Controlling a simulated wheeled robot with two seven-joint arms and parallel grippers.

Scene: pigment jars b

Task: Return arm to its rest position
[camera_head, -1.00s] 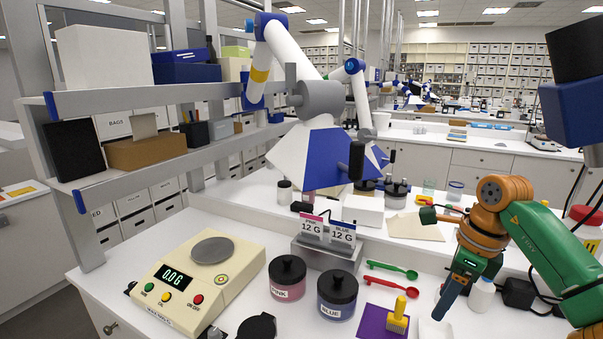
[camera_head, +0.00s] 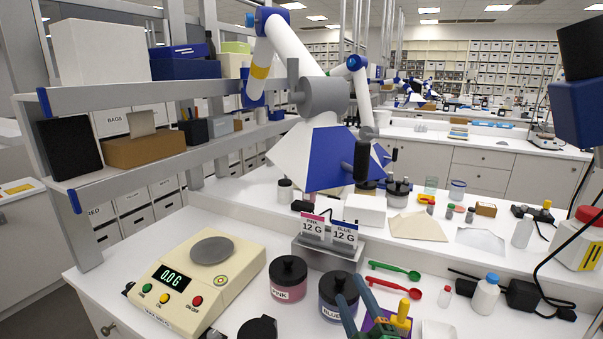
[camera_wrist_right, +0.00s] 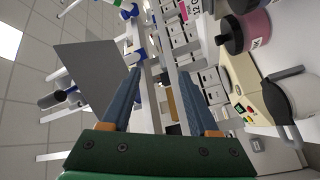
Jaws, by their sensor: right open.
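My right gripper (camera_head: 349,288) is low in the head view, in front of the blue jar (camera_head: 328,310) and beside the yellow-handled brush (camera_head: 403,312). Its two blue fingers are apart with nothing between them. In the right wrist view the fingers (camera_wrist_right: 160,72) are also spread and empty, with shelving beyond them. Most of the right arm is below the head view's edge. My left gripper is in neither current view.
The pink jar (camera_head: 288,281) stands left of the blue jar. A balance (camera_head: 228,278) reads 0.0 g. Green (camera_head: 397,270) and red (camera_head: 390,284) spoons lie behind a purple mat (camera_head: 374,329). A white bottle (camera_head: 485,294) and black cables are at right.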

